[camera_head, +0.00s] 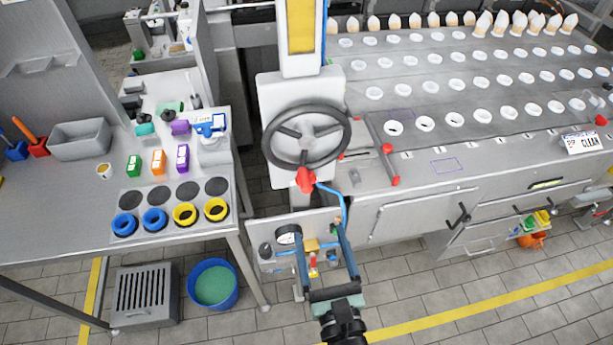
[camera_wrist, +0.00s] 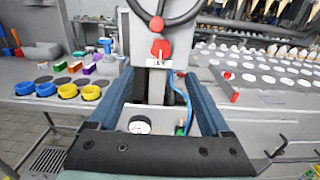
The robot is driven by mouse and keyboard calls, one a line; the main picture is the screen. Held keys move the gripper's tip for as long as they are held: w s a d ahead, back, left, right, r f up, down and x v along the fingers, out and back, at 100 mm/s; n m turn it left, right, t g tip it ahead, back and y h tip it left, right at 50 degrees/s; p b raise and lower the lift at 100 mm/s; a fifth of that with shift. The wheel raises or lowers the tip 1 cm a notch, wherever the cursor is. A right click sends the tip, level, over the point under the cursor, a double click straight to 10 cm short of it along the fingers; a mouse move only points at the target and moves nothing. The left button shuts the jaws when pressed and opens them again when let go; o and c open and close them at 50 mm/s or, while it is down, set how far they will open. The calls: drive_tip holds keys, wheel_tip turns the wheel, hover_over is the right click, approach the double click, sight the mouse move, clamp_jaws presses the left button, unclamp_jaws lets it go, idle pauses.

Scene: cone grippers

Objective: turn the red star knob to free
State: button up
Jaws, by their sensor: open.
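The red star knob (camera_head: 306,180) sits on the front of a light grey column, just below the dark handwheel (camera_head: 277,148). In the wrist view the red knob (camera_wrist: 160,48) is near the top centre, above a small label (camera_wrist: 160,63) whose lettering I cannot read for sure. My gripper (camera_head: 318,242) is open and empty, its two blue fingers spread. It is below and in front of the knob, apart from it. In the wrist view the fingers of my gripper (camera_wrist: 158,80) point toward the column, with the knob beyond their tips.
A panel with a gauge (camera_head: 288,237) and small fittings lies behind my fingers. A blue hose (camera_head: 343,205) runs down right of the knob. A red-handled lever (camera_head: 390,165) is on the machine bench to the right. A side table (camera_head: 60,205) with rings and boxes stands left.

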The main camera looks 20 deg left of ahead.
drive_tip(key=p+x, duration=0.1)
drive_tip(key=x, duration=1.1)
drive_tip(key=shift+p, duration=0.4)
drive_tip(key=shift+d, duration=0.1)
drive_tip(key=shift+c, duration=0.2)
clamp_jaws()
